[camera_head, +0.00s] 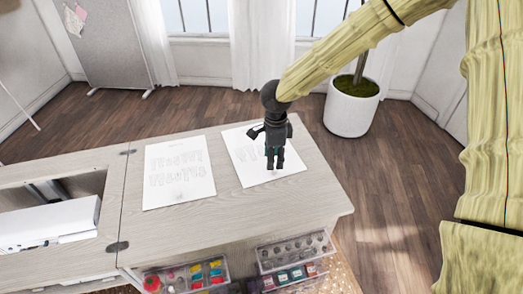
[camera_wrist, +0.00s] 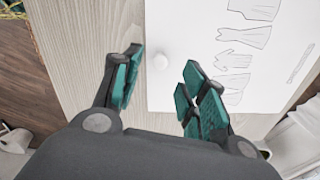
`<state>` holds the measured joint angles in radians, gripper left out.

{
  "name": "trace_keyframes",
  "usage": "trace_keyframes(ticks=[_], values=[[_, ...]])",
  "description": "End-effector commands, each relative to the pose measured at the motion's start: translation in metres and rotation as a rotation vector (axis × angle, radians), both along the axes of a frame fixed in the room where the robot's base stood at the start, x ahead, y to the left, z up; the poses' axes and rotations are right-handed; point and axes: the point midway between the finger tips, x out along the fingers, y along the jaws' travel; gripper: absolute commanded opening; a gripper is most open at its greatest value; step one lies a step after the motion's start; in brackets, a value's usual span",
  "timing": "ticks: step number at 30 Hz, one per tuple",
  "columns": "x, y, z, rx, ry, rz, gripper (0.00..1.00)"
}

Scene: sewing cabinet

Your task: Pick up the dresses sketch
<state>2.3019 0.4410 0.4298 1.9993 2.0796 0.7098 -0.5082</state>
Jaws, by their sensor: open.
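The dresses sketch (camera_wrist: 262,45) is a white sheet with line drawings of garments, lying flat on a pale wood tabletop. In the head view the sheet under my gripper (camera_head: 274,166) is the right-hand one (camera_head: 243,148), partly hidden by the gripper. In the wrist view my open, empty gripper (camera_wrist: 160,75) points down at one edge of the sheet. I cannot tell whether the fingers touch the paper.
Another sheet of drawings (camera_head: 180,172) lies to the left on the cabinet top (camera_head: 222,217). A white machine (camera_head: 48,224) sits in the opening at left. Open trays (camera_head: 295,252) of sewing supplies jut out in front. A potted plant (camera_head: 352,107) stands on the floor behind.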

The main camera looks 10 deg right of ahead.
Motion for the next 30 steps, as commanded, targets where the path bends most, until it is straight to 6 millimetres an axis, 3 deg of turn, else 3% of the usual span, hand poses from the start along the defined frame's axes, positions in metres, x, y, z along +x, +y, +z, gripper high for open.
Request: trace_keyframes(ticks=[5,18,27,30], values=[[0.000,-0.002,-0.008,-0.001,0.000,-0.001,0.43],[0.001,-0.005,-0.053,-0.001,0.000,-0.003,0.43],[0.001,-0.006,-0.057,0.000,0.000,-0.003,0.43],[0.001,-0.006,-0.057,0.000,0.000,-0.003,0.26]])
